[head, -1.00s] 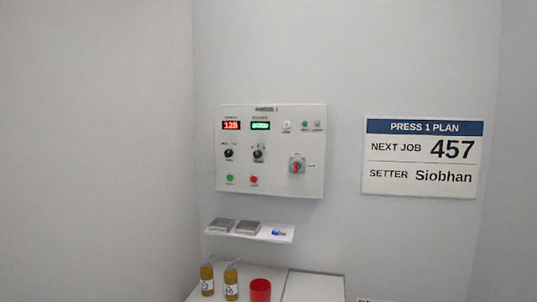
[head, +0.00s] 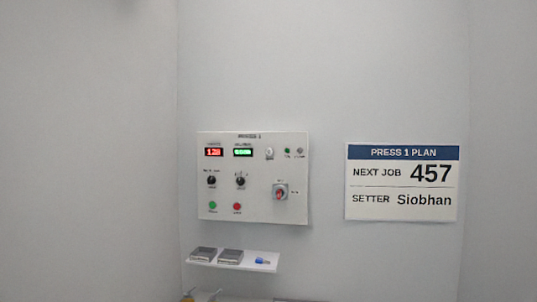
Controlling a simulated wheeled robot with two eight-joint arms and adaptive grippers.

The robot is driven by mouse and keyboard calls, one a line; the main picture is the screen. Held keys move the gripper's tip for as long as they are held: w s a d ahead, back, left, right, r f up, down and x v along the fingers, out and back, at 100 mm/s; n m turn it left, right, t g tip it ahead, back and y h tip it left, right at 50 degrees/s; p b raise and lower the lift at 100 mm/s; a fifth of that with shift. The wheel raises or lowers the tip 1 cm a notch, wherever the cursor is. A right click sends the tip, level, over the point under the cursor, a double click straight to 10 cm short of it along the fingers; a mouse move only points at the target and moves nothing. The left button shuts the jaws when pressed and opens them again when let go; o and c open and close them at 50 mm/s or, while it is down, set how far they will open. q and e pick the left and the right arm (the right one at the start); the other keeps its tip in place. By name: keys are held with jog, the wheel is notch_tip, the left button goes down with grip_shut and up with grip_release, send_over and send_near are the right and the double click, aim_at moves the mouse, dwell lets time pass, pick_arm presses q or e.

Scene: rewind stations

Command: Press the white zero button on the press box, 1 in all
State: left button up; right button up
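The press box (head: 255,205) is a white panel on the back wall, left of the middle of the head view. A small white button (head: 269,153) sits near its top, right of the green display (head: 243,152). A red display (head: 214,152) is at the top left. Below are two black knobs, a green button (head: 212,205), a red button (head: 237,206) and a red-and-grey rotary switch (head: 280,192). The small labels are too blurred to read. Neither of my grippers shows in the head view.
A white shelf (head: 204,263) below the box holds two grey blocks and a small blue-and-red item (head: 262,261). A plan sign (head: 401,183) hangs to the right. Tops of items on a lower surface show at the bottom edge. The wall around the box is clear.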

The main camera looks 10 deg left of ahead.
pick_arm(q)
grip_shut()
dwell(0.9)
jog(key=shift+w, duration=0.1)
